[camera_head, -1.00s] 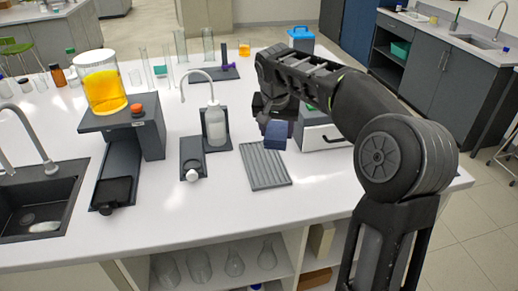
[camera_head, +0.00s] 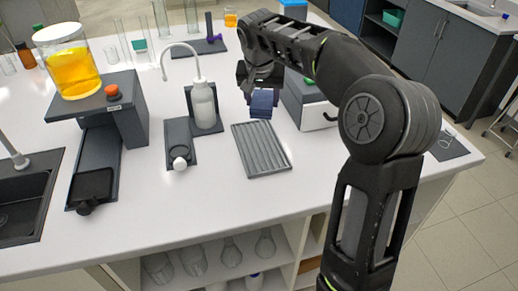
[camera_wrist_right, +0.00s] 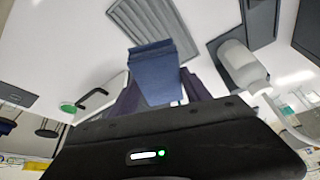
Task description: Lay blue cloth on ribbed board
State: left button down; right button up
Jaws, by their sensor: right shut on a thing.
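The blue cloth (camera_head: 262,103) hangs folded from my right gripper (camera_head: 258,92), which is shut on it. In the right wrist view the cloth (camera_wrist_right: 155,72) sticks out between the two fingers (camera_wrist_right: 160,92) toward the board. The grey ribbed board (camera_head: 262,150) lies flat and bare on the white bench; it also shows in the right wrist view (camera_wrist_right: 150,20). In the head view the cloth is just beyond the board's far edge, and appears raised above the bench. My left gripper is not in view.
A grey drawer box (camera_head: 312,112) stands right of the cloth. A white wash bottle (camera_head: 204,104) on a dark tray is to the left, beside a small dark stand (camera_head: 180,143). Bare bench lies in front of the board.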

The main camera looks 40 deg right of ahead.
jog(key=b, duration=0.5)
send_over(262, 148)
jog(key=s+a, duration=0.1)
notch_tip(262, 148, down, 6)
jog(key=shift+s+f, duration=0.1)
jog(key=shift+f, duration=3.15)
notch_tip(262, 148, down, 3)
jog(key=shift+f+p, duration=0.15)
jog(key=shift+p, duration=0.25)
jog(key=shift+f, duration=0.25)
